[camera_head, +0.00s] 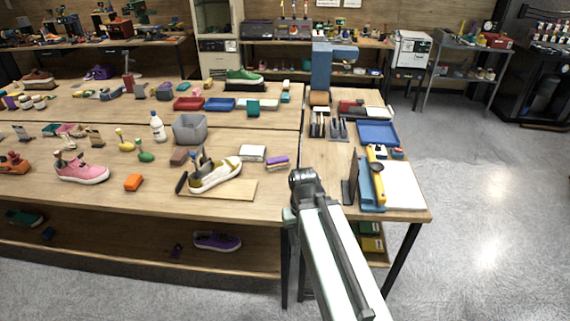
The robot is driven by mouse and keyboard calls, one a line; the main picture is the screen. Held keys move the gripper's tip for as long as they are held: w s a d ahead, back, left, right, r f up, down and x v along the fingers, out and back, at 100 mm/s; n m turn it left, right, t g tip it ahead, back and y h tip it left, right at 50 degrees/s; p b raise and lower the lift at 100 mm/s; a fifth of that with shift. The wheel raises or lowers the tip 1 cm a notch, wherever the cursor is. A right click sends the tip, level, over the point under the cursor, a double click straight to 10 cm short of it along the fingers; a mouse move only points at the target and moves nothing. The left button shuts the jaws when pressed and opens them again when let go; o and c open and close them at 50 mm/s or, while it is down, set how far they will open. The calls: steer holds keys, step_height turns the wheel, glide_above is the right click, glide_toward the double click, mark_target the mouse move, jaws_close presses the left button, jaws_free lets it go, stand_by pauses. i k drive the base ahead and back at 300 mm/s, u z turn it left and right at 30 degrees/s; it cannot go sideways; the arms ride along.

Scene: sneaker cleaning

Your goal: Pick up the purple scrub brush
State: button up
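A purple scrub brush (277,161) with a purple top and a pale lower part lies on the wooden table (235,208), near its front edge. It is right of the white and yellow sneaker (218,176) and just in front of a white block (252,152). My arm reaches up from the bottom right, and its dark end, my gripper (303,180), shows just right of and nearer than the brush. They look apart. I cannot make out fingers or anything held.
A blue tray (377,133) and yellow-handled tool (376,175) lie right. Open floor (470,220) is at far right.

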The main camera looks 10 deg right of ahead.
mark_target(273, 163)
steer(key=i, duration=1)
steer(key=u, duration=1.35)
steer(key=k, duration=0.3)
steer(key=u, duration=0.5)
steer(key=i, duration=0.5)
steer(key=z, duration=0.05)
